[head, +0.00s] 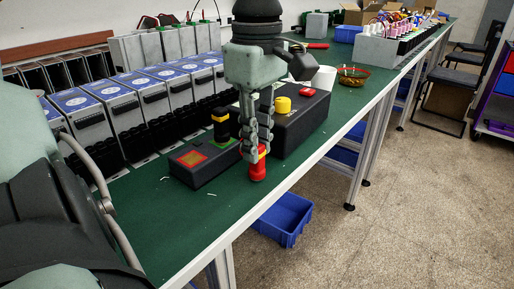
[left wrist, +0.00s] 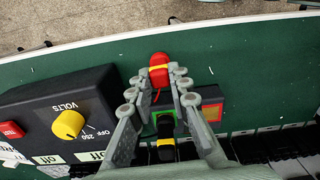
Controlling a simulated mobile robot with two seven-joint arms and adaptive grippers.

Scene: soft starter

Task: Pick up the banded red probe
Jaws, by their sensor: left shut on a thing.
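The banded red probe (head: 257,171) is upright, red with a yellow band, at the front of the green bench. My left gripper (head: 254,155) points down from above and is shut on its upper part. In the left wrist view the red probe (left wrist: 159,72) sits between the fingertips (left wrist: 155,80). I cannot tell whether its lower end touches the bench. A black probe with a yellow band (head: 220,125) stands upright on the green square of a small dark box (head: 205,170), which also has a red square. My right gripper is not in view.
A larger black box (head: 305,117) with a yellow knob (head: 283,105) stands close behind the gripper. A row of grey units (head: 145,95) lines the back. The bench's front edge is near the probe. A blue bin (head: 284,218) is below on the floor.

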